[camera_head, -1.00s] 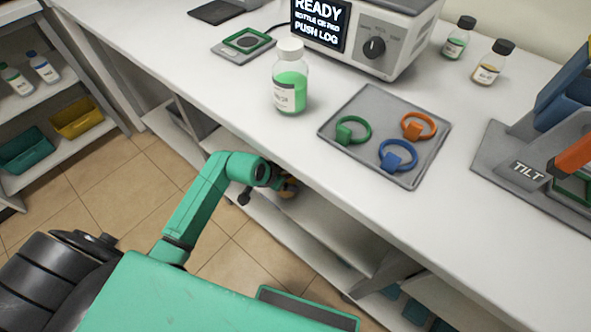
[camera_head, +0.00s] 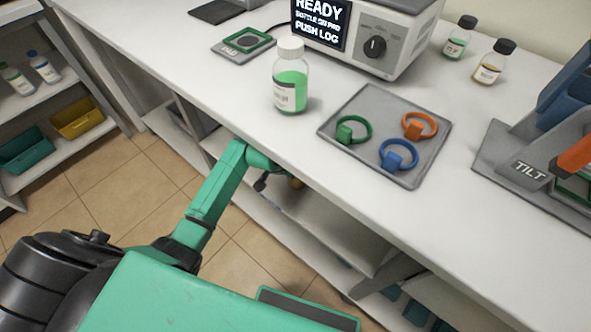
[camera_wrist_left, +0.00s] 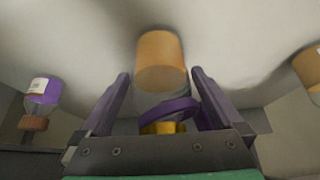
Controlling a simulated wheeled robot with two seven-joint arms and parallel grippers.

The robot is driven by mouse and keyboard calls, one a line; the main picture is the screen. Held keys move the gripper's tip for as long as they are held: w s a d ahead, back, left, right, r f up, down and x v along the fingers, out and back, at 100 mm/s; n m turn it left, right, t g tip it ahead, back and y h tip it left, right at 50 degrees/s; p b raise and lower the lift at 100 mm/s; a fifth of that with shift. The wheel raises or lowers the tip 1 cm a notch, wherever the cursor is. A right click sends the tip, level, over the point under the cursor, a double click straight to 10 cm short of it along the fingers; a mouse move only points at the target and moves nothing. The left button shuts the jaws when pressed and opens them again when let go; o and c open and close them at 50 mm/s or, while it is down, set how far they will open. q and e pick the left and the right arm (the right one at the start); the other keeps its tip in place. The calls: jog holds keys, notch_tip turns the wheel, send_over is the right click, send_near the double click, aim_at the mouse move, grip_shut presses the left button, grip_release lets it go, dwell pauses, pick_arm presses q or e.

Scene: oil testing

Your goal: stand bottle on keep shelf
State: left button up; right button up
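My left arm (camera_head: 212,192) reaches in under the counter's front edge, and its gripper is mostly hidden there in the head view. In the left wrist view, my left gripper (camera_wrist_left: 160,75) has its two fingers apart. A bottle with orange contents (camera_wrist_left: 160,60) appears between them, upside down in the picture, with a purple ring (camera_wrist_left: 170,110) and a yellow cap (camera_wrist_left: 163,128). I see gaps beside the bottle and no clear grip. The lower shelf (camera_head: 330,232) is under the counter; I see no keep label. My right gripper is not in view.
A purple bottle (camera_wrist_left: 43,90) and another orange one (camera_wrist_left: 310,68) flank the gripper. On the counter stand a green bottle (camera_head: 290,90), a tray (camera_head: 375,110) of coloured rings, a READY instrument (camera_head: 400,40) and a TILT stand (camera_head: 520,170). The counter edge is above my arm.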

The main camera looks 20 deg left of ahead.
pick_arm(q)
jog(key=shift+r, duration=0.15)
jog(key=s+a, duration=0.4)
jog(key=s, duration=0.7)
jog(key=shift+s+a+r+p, duration=0.35)
jog(key=shift+a+r, duration=0.05)
